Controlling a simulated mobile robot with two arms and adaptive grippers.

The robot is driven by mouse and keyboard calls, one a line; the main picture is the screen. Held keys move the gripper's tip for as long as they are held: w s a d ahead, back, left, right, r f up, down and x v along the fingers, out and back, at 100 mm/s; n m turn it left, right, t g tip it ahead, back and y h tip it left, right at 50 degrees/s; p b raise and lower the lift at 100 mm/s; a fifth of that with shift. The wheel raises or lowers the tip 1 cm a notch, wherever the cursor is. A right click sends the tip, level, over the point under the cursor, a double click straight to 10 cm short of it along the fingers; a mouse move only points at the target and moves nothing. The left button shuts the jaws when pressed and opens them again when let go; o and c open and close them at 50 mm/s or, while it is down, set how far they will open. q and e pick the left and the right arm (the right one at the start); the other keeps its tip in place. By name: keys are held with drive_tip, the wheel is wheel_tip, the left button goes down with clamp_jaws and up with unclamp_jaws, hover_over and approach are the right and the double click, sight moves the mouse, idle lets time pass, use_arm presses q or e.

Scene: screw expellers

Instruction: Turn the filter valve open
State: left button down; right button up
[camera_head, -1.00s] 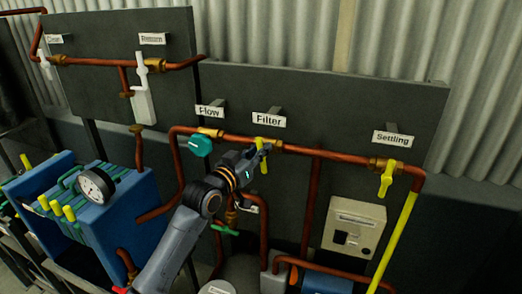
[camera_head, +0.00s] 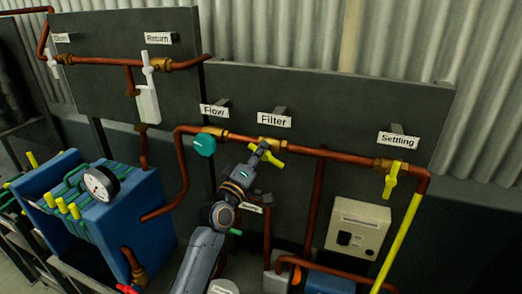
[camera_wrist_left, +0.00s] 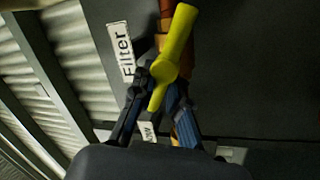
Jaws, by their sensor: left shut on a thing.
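The yellow filter valve handle (camera_head: 274,160) sits on the copper pipe below the white "Filter" label (camera_head: 274,119). It points down to the right in the head view. My left gripper (camera_head: 259,152) reaches up from below and is shut on the handle, partly hiding it. In the left wrist view the handle (camera_wrist_left: 177,40) runs long and slanted, with its lower end between the dark fingers (camera_wrist_left: 158,88). The "Filter" label (camera_wrist_left: 121,49) shows to its left. The valve body is partly hidden. My right gripper is not in view.
The teal Flow knob (camera_head: 203,145) is close left of my gripper on the same pipe. The yellow Settling valve handle (camera_head: 391,180) hangs at the right. A beige control box (camera_head: 358,228) is below. The blue filter press (camera_head: 137,220) with a gauge (camera_head: 101,183) stands left.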

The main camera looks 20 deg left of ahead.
use_arm(q)
drive_tip(key=n, duration=0.1)
drive_tip(key=n+y, duration=0.1)
drive_tip(key=n, duration=0.2)
drive_tip(key=shift+f+t+p, duration=0.25)
drive_tip(key=shift+t+p, duration=0.05)
drive_tip(key=shift+a+f+n+y, duration=0.1)
drive_tip(key=shift+f+n+y, duration=0.1)
drive_tip(key=shift+n+y, duration=0.8)
drive_tip(key=shift+n+h, duration=0.3)
drive_tip(key=shift+n, duration=0.3)
drive_tip(key=c, duration=1.3)
unclamp_jaws()
drive_tip(key=shift+w, duration=0.1)
drive_tip(key=shift+c, duration=0.2)
drive_tip(key=shift+f, duration=0.1)
drive_tip(key=v, duration=1.2)
